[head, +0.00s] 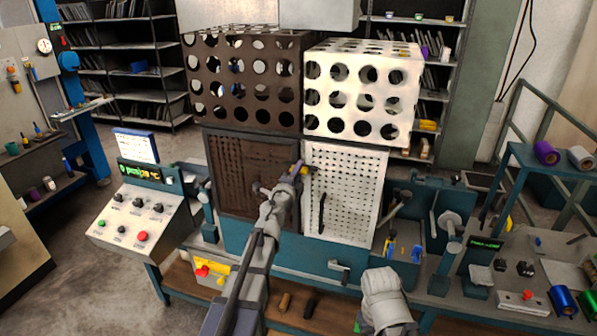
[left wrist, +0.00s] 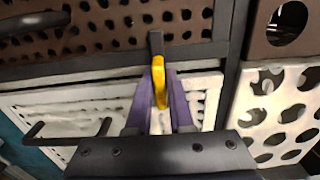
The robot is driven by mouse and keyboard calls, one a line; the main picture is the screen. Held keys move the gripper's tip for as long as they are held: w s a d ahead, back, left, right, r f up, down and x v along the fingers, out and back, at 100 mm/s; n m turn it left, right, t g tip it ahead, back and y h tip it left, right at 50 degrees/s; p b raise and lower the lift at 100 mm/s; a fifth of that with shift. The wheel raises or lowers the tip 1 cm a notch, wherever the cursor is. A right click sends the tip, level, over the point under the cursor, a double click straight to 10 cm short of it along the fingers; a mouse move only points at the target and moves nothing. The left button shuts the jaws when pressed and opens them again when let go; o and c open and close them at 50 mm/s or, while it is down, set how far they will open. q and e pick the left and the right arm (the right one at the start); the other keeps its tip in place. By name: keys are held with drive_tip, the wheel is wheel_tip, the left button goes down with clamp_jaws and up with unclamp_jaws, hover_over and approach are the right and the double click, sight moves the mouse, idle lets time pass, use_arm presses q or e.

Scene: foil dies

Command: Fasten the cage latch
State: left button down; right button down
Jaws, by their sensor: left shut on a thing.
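The cage front has a brown perforated panel (head: 240,178) on the left and a white perforated door (head: 349,205) with a black handle (head: 322,213) on the right. A yellow latch (head: 304,170) sits at the top of the seam between them. My left gripper (head: 298,172) is at the latch. In the left wrist view, its purple fingers (left wrist: 159,105) are shut on the yellow latch (left wrist: 158,78), whose end lies by a dark upright bar (left wrist: 156,42). Whether the latch engages the bar I cannot tell.
Brown (head: 243,85) and white (head: 361,92) guards with large round holes stand above the panels. A sloped control box (head: 145,215) is at left. Dark shelves (head: 120,60) stand behind.

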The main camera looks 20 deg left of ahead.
use_arm(q)
drive_tip(key=c, duration=0.9)
unclamp_jaws()
drive_tip(key=shift+s, duration=0.1)
drive_tip(key=s, duration=0.7)
drive_tip(key=shift+s+a, duration=0.1)
drive_tip(key=shift+s, duration=0.25)
